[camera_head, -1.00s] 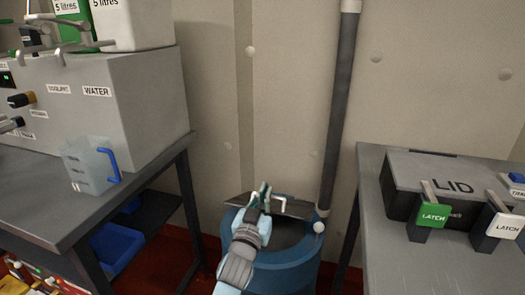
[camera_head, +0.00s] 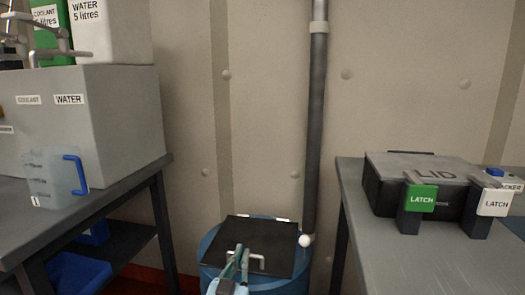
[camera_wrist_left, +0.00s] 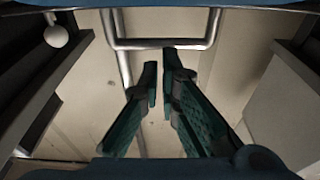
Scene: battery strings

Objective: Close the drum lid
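The drum (camera_head: 213,252) is blue and stands on the floor between the two benches. Its lid (camera_head: 258,234) is a dark square plate that lies over the drum top and looks about flat; whether it sits fully on the rim I cannot tell. A metal handle (camera_head: 256,258) is at the lid's near edge and also crosses the top of the left wrist view (camera_wrist_left: 165,43). My left gripper (camera_head: 241,253) is at the handle. In the left wrist view its green fingers (camera_wrist_left: 161,62) are slightly apart and empty, with their tips just short of the handle bar. My right gripper is out of view.
A dark pipe (camera_head: 315,130) rises behind the drum, with a white ball (camera_head: 305,240) at the lid's right. The left bench holds a jug (camera_head: 52,180) and a grey cabinet (camera_head: 110,125).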

